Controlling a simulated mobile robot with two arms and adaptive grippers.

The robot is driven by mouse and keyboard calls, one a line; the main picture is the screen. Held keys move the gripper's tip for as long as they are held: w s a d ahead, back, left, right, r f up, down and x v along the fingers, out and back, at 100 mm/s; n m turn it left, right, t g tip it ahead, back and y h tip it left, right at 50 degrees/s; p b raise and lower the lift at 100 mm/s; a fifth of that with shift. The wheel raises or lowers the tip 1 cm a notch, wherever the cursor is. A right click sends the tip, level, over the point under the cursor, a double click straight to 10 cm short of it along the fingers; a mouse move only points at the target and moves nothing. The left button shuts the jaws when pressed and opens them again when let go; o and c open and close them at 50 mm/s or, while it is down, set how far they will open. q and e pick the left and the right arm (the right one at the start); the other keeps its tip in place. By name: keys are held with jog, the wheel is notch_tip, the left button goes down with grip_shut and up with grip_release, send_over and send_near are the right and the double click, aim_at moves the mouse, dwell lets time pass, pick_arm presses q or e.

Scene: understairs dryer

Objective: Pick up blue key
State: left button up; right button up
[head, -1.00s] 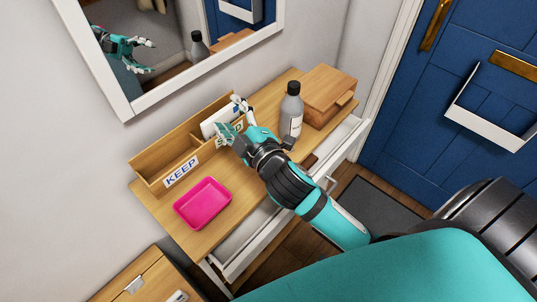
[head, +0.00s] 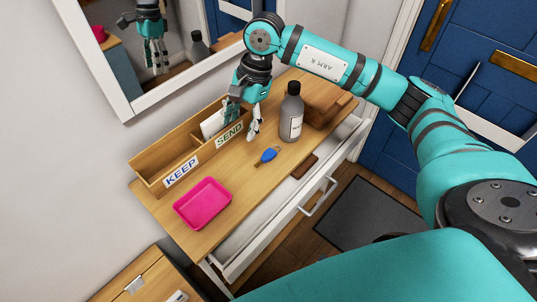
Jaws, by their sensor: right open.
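The blue key (head: 267,155) lies flat on the wooden console table (head: 229,173), in front of the SEND section of the letter organizer and left of the grey bottle's base. Its blue head points toward the right. My right gripper (head: 243,128) is open and points down beside the SEND label, above and behind the key. It holds nothing that I can see. One white fingertip hangs near the tabletop; the other fingers partly cover the organizer. My left gripper is not in view.
A grey bottle (head: 291,113) stands close to the gripper's right, with a wooden box (head: 322,103) behind it. The organizer (head: 160,165) holds white paper. A pink tray (head: 203,203) sits at the left. An open drawer (head: 252,240) in front holds a brown item (head: 304,166).

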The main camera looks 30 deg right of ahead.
jog(key=d+r+h, duration=0.2)
jog(key=d+h, duration=0.1)
jog(key=d, duration=0.5)
jog(key=p, duration=0.3)
send_over(271, 152)
jog(key=f, duration=1.1)
jog(key=shift+w+d, duration=0.1)
jog(key=shift+w, duration=0.1)
jog(key=shift+f, duration=0.65)
jog(key=f+p, duration=0.2)
jog(key=f, duration=0.2)
jog(key=shift+s+f, duration=0.1)
jog(key=shift+s, duration=0.1)
jog(key=shift+f, duration=0.55)
jog(key=c, duration=1.1)
